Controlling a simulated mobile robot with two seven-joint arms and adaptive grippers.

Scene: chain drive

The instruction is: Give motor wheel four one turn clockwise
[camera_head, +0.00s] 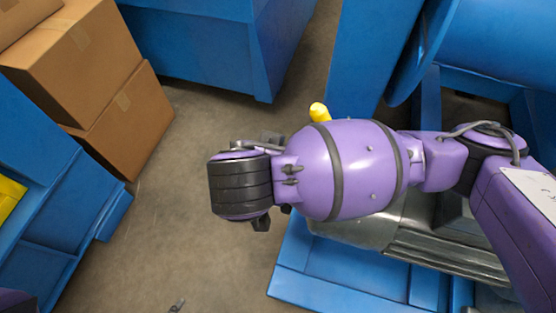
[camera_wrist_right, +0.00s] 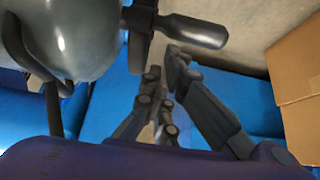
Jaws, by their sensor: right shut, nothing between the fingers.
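In the right wrist view my right gripper (camera_wrist_right: 163,66) has its two dark fingers close together at the tips, shut and empty. A dark crank handle (camera_wrist_right: 190,29) sticks out to the right from a dark wheel or arm (camera_wrist_right: 139,42), just beyond the fingertips. A rounded grey metal housing (camera_wrist_right: 72,35) is at the upper left, apparently the motor. In the head view my right arm covers the wheel, and a grey metal body (camera_head: 355,230) shows below it. The right fingers are mostly hidden there.
A blue frame (camera_head: 345,275) lies below my right arm, with a large blue drum (camera_head: 500,45) at upper right. A yellow knob (camera_head: 319,112) shows behind my arm. Cardboard boxes (camera_head: 85,60) and blue cabinets (camera_head: 60,200) stand left. Bare floor (camera_head: 170,220) lies between.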

